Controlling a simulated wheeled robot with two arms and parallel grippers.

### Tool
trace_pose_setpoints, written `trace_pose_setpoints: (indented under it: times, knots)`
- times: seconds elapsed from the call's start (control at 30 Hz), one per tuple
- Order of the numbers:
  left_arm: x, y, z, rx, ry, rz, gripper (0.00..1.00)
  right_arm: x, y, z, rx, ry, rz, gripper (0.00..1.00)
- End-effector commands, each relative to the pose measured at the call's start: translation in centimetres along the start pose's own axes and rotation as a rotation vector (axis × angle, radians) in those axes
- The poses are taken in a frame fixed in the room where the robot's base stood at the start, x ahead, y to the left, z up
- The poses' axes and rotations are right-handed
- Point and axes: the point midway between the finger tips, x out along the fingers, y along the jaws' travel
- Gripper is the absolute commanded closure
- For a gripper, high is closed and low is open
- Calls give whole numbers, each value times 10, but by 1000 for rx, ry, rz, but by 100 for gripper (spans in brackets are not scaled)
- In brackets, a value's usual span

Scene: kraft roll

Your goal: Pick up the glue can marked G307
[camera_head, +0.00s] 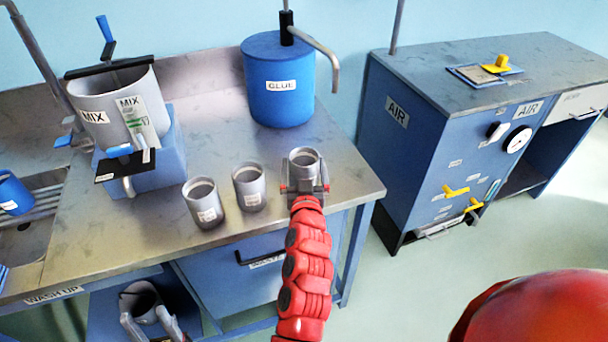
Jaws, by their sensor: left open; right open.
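Three small grey cans stand in a row near the front edge of the steel bench. The left can (203,203) and the middle can (249,187) carry white labels too small to read. The right can (304,162) stands upright, and its label is hidden by my gripper. I cannot tell which can is G307.
A blue GLUE drum (279,82) with a bent pipe stands behind the cans. A grey MIX pot (118,103) stands on a blue block at left. A blue AIR cabinet (412,125) is across a gap at right. Bare bench lies right of the cans.

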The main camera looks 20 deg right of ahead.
Motion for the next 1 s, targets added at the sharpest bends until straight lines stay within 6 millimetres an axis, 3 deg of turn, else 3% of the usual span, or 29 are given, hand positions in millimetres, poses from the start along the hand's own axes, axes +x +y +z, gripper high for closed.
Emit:
trace_pose_setpoints:
  times: [0.1, 0.33, 0.73, 1.0]
  knots:
    - [0, 0, 0, 0, 0, 0, 50, 9, 1, -1, 0, 1, 2, 0]
    - [0, 0, 0, 0, 0, 0, 50, 10, 1, 0, 0, 1, 1, 0]
    - [0, 0, 0, 0, 0, 0, 50, 10, 1, -1, 0, 2, 1, 72]
    - [1, 0, 0, 0, 0, 0, 50, 10, 1, -2, 0, 2, 1, 73]
